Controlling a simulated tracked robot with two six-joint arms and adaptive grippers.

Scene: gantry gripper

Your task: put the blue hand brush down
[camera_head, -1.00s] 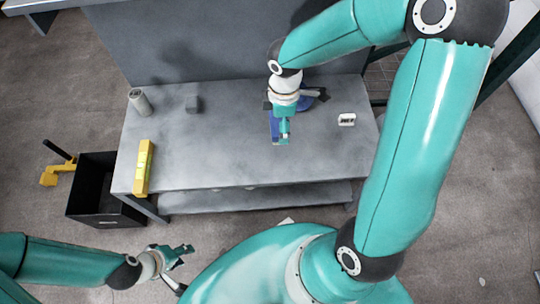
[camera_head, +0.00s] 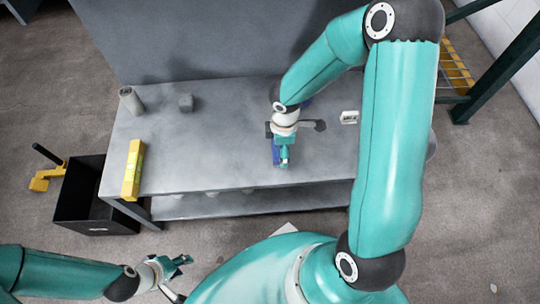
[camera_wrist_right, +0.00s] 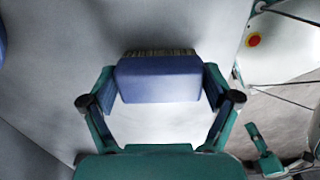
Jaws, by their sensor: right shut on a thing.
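The blue hand brush (camera_head: 276,152) is held in my right gripper (camera_head: 284,158) over the front middle of the grey workbench (camera_head: 225,150). In the right wrist view its blue body (camera_wrist_right: 158,82) sits between the two fingers, with dark bristles (camera_wrist_right: 158,53) along its far edge. I cannot tell whether it touches the bench top. The arm and wrist cover part of it in the head view. My left gripper (camera_head: 181,275) is low at the front left, off the bench, empty, with its fingers apart.
A yellow level (camera_head: 133,170), a grey cylinder (camera_head: 131,101) and a grey block (camera_head: 185,103) are on the bench's left side. A small white box (camera_head: 349,117) is at the right. Another blue thing (camera_head: 306,102) lies partly hidden behind my arm. A black bin (camera_head: 85,195) stands left.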

